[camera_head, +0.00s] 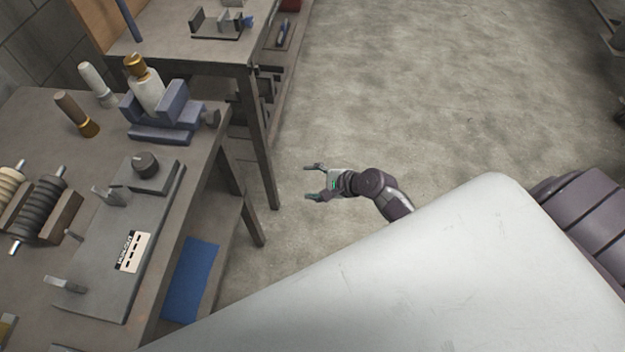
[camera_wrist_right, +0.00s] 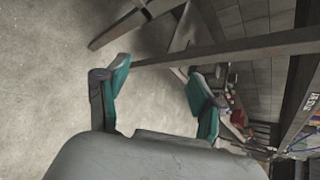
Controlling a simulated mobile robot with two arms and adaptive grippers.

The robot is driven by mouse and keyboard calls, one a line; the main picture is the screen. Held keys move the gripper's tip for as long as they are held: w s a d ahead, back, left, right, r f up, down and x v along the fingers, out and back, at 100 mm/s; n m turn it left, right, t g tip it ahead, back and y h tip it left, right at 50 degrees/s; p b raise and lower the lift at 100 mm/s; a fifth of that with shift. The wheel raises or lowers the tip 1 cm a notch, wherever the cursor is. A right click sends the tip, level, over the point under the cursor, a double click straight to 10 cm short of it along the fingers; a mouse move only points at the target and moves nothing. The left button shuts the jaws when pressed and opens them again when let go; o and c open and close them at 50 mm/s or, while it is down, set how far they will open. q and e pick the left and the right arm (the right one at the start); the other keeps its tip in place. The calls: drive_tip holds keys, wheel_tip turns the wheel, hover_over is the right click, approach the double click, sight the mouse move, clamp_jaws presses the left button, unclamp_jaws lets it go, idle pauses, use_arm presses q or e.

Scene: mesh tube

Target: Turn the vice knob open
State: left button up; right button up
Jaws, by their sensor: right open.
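The blue-grey vice (camera_head: 150,133) stands on the workbench at the upper left of the head view. Its dark knob (camera_head: 211,117) sticks out on the right side, near the bench edge. A pale tube with a gold cap (camera_head: 135,65) stands upright between the vice jaws. My right gripper (camera_head: 312,182) is open and empty, over the floor to the right of the bench, well apart from the knob. Its two teal-padded fingers also show spread in the right wrist view (camera_wrist_right: 158,72). The vice is not clear in that view. My left gripper is not in view.
A plate with a black dial (camera_head: 145,163) and dark rollers (camera_head: 42,210) are nearer on the bench. Another table (camera_head: 175,35) stands behind. Open floor lies right.

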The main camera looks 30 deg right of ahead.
sight(217, 117)
drive_tip(key=w+r+n+t+b, duration=0.1)
drive_tip(key=w+r+n+t, duration=0.1)
drive_tip(key=w+r+n, duration=0.45)
drive_tip(key=w+r+n+t+b, duration=0.1)
drive_tip(key=w+r+n+t, duration=0.25)
drive_tip(key=r+n, duration=0.55)
drive_tip(key=s+a+r+n+g+y, duration=0.5)
drive_tip(key=s+r+n+y, duration=0.45)
drive_tip(key=n, duration=0.75)
drive_tip(key=shift+t+h, duration=0.45)
drive_tip(key=shift+t, duration=0.1)
drive_tip(key=p+x, duration=0.1)
drive_tip(key=x, duration=1.3)
drive_tip(key=shift+w+a+r, duration=0.1)
drive_tip(key=shift+w+a, duration=0.15)
